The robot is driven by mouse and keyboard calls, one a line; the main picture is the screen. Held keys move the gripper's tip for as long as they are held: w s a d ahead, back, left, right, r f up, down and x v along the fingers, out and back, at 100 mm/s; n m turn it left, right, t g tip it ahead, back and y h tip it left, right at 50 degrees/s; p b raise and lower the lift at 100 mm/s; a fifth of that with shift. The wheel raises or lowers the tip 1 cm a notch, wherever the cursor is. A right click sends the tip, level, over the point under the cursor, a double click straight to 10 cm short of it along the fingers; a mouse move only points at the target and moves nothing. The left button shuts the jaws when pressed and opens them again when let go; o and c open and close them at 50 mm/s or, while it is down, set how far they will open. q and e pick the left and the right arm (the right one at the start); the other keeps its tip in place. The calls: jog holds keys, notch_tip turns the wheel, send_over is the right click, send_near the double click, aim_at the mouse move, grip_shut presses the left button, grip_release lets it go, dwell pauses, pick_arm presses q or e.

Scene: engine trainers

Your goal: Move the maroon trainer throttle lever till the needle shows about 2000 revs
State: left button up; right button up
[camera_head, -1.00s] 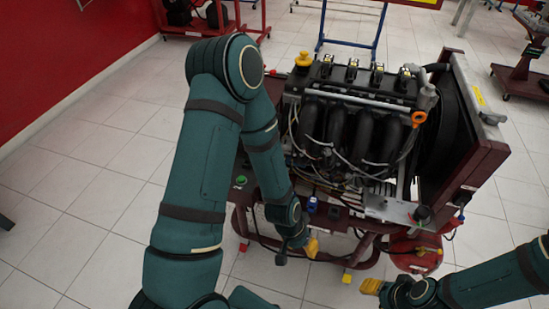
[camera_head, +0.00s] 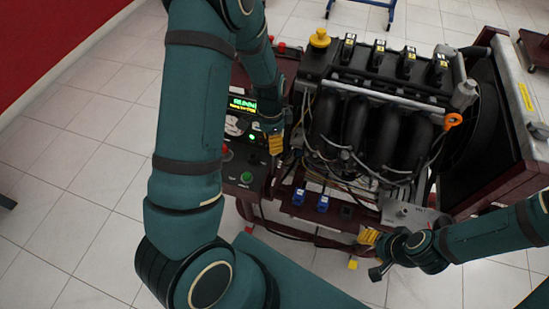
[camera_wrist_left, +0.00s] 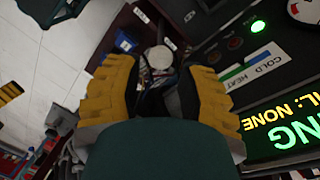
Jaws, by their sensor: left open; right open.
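The maroon trainer (camera_head: 285,205) carries an engine and a control panel (camera_head: 228,188) on its left side. A round white gauge (camera_head: 236,125) on the panel is partly behind my arm; its edge also shows in the left wrist view (camera_wrist_left: 306,9). Its reading is too small to tell. My left gripper (camera_head: 276,143) is open beside the panel, its yellow fingers spread in the left wrist view (camera_wrist_left: 157,100). A pale round part (camera_wrist_left: 160,57) shows beyond and between the fingers, apart from them. I cannot pick out the throttle lever with certainty. My right gripper (camera_head: 369,238) is open and empty by the trainer's front.
The lit display (camera_head: 242,104) shows green and yellow text. A green lamp (camera_head: 252,137) glows below it, and a green button (camera_head: 247,177) sits lower. The engine (camera_head: 365,120) with hoses and wires stands right of my left gripper. Tiled floor (camera_head: 90,190) is clear at left.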

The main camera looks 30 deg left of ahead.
aim_at(273, 162)
pick_arm(q)
jog(key=f, duration=0.2)
jog(key=f+b, duration=0.1)
jog(key=f, duration=0.4)
jog(key=shift+s+d+f+b, duration=0.35)
jog(key=shift+d+f, duration=0.05)
grip_shut()
